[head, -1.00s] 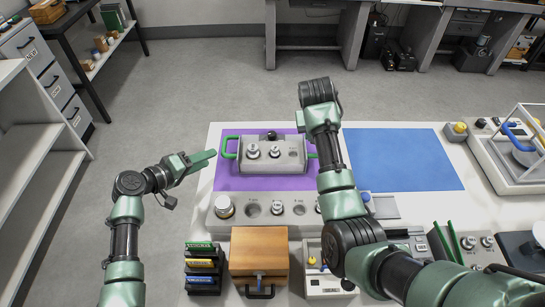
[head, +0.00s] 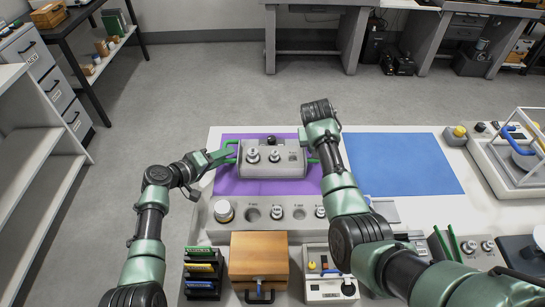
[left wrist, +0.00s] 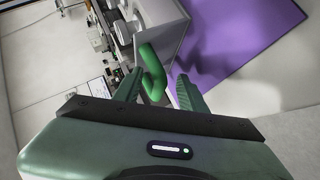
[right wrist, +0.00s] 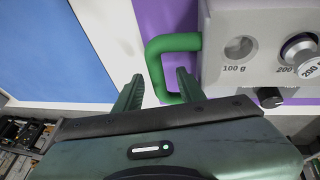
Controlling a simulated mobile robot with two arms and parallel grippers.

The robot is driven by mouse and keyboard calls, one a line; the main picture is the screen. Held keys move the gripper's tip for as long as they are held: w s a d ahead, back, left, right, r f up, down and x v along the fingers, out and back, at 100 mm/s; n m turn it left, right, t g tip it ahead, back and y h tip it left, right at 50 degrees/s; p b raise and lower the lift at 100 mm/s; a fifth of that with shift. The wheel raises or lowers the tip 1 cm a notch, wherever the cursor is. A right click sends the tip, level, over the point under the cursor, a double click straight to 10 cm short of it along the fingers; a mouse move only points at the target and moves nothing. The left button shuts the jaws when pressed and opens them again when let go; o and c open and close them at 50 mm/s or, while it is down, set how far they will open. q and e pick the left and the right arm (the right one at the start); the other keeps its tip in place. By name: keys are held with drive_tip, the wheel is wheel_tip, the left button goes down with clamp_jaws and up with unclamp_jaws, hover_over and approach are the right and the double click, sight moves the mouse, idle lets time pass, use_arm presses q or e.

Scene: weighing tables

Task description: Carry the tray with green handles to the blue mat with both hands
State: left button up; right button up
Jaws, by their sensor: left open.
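The grey tray with green handles (head: 275,171) sits on the purple mat (head: 240,190). It holds metal weights (head: 253,156), and its 100 g socket (right wrist: 238,48) is empty. My left gripper (head: 226,155) is open at the left handle; in the left wrist view the handle (left wrist: 152,70) lies between the fingers (left wrist: 158,92). My right gripper is mostly hidden behind its arm in the head view. In the right wrist view it (right wrist: 158,90) is open, with the right handle (right wrist: 156,65) between or just ahead of its fingers. The blue mat (head: 402,165) is bare, right of the purple one.
A grey block with weight sockets (head: 290,211) stands in front of the tray. Nearer are a wooden box (head: 259,255), black labelled holders (head: 203,268) and a small device (head: 328,272). A balance with a clear frame (head: 515,150) stands right of the blue mat.

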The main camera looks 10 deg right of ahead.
use_arm(q)
drive_tip(key=shift+d, duration=0.1)
use_arm(e)
drive_tip(key=shift+f, duration=0.15)
use_arm(q)
clamp_jaws()
use_arm(e)
clamp_jaws()
use_arm(q)
drive_tip(key=shift+f, duration=0.1)
drive_tip(key=shift+f, duration=0.2)
use_arm(e)
drive_tip(key=shift+d, duration=0.15)
idle(0.6)
